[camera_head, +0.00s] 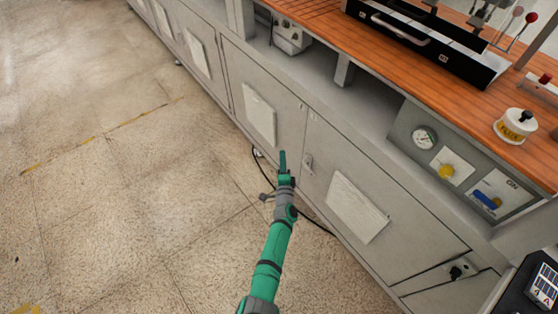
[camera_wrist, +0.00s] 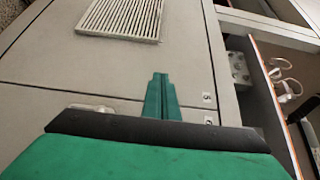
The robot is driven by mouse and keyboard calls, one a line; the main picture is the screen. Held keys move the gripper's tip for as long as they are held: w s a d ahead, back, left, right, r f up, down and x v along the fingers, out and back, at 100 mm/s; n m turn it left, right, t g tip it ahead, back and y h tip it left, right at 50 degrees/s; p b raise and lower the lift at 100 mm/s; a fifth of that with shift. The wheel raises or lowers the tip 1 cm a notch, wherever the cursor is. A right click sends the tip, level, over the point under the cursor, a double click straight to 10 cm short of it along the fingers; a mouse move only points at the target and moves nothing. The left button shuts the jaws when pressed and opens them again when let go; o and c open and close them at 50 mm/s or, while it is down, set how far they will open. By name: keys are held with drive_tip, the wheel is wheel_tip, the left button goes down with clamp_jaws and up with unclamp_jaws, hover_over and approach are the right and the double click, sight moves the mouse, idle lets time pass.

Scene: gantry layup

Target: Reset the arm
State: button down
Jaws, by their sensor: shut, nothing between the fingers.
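My green arm reaches up from the bottom middle of the head view. My gripper (camera_head: 283,155) is at its end, in front of the grey cabinet doors (camera_head: 318,200) and below the wooden worktop (camera_head: 420,50). Its fingers are shut together with nothing between them. In the wrist view my gripper (camera_wrist: 160,80) shows as a narrow green pair of closed fingers in front of a grey cabinet panel. Whether the fingertips touch the panel cannot be told.
A white pot (camera_head: 515,126) stands on the worktop. A black cable (camera_head: 318,222) lies along the cabinet's foot. The floor (camera_head: 110,190) at left is clear.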

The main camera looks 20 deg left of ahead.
drive_tip(key=shift+s+a, duration=0.55)
drive_tip(key=shift+s, duration=0.15)
drive_tip(key=s+d+f+n+g+h, duration=0.1)
drive_tip(key=s+d+n, duration=0.15)
drive_tip(key=d, duration=0.45)
drive_tip(key=s+d+f+n, duration=0.2)
drive_tip(key=s+d, duration=0.2)
drive_tip(key=d, duration=0.2)
drive_tip(key=s+d+f+n+g+h, duration=0.1)
drive_tip(key=s+d+n, duration=0.1)
drive_tip(key=s+d, duration=0.35)
drive_tip(key=s+d+r+n+h, duration=0.15)
drive_tip(key=s+d+n, duration=0.25)
drive_tip(key=s+d, duration=0.8)
drive_tip(key=s+a+r+n+h, duration=0.1)
drive_tip(key=s+r, duration=0.2)
drive_tip(key=s, duration=0.6)
drive_tip(key=s+a+r+n+h, duration=0.15)
drive_tip(key=s+r, duration=0.25)
drive_tip(key=s, duration=0.4)
drive_tip(key=s+a+r, duration=0.4)
drive_tip(key=s+r, duration=0.1)
drive_tip(key=r, duration=0.2)
drive_tip(key=s+a+r+n, duration=0.1)
drive_tip(key=s+a+r, duration=0.3)
drive_tip(key=s+r, duration=0.2)
wheel_tip(320, 180, up, 2)
drive_tip(key=shift+r, duration=0.1)
